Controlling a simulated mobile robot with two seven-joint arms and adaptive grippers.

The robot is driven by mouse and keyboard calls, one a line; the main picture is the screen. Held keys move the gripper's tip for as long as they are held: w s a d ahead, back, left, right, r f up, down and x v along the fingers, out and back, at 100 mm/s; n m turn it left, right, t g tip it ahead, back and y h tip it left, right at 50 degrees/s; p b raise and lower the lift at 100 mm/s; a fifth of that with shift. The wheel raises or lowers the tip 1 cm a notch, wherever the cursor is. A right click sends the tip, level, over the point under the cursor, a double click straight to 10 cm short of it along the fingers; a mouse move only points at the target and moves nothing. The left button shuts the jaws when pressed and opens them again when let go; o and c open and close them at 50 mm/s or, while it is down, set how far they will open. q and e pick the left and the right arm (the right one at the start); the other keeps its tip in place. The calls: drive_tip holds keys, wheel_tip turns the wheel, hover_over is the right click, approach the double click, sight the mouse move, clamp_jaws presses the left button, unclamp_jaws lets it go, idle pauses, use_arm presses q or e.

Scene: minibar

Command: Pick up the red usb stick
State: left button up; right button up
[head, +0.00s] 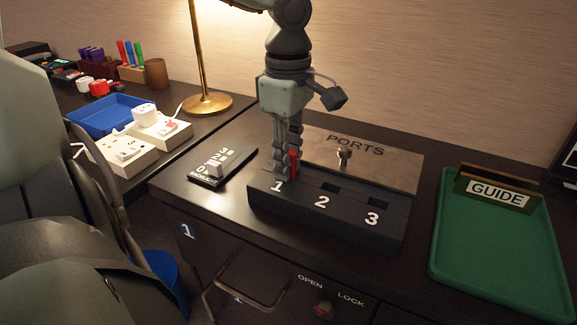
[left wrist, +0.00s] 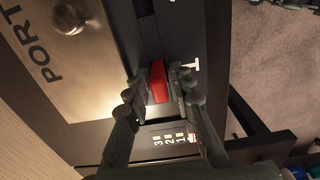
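The red usb stick (head: 293,161) stands upright at slot 1 of the black port block (head: 325,224), with its lower end hidden. My left gripper (head: 287,168) points down over slot 1, with its fingertips around the stick. In the left wrist view the red usb stick (left wrist: 158,82) sits between the two fingertips of my left gripper (left wrist: 161,88), which appear to touch it on both sides. Slots 2 and 3 look empty. My right gripper is not in view.
A metal PORTS plate (head: 385,173) with a knob stands behind the block. A backlight slider box (head: 222,166) lies to its left, and a green tray (head: 500,255) with a GUIDE sign (head: 497,193) to its right. A brass lamp (head: 207,103) stands at the back left.

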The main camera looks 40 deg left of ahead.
use_arm(q)
clamp_jaws()
idle(0.3)
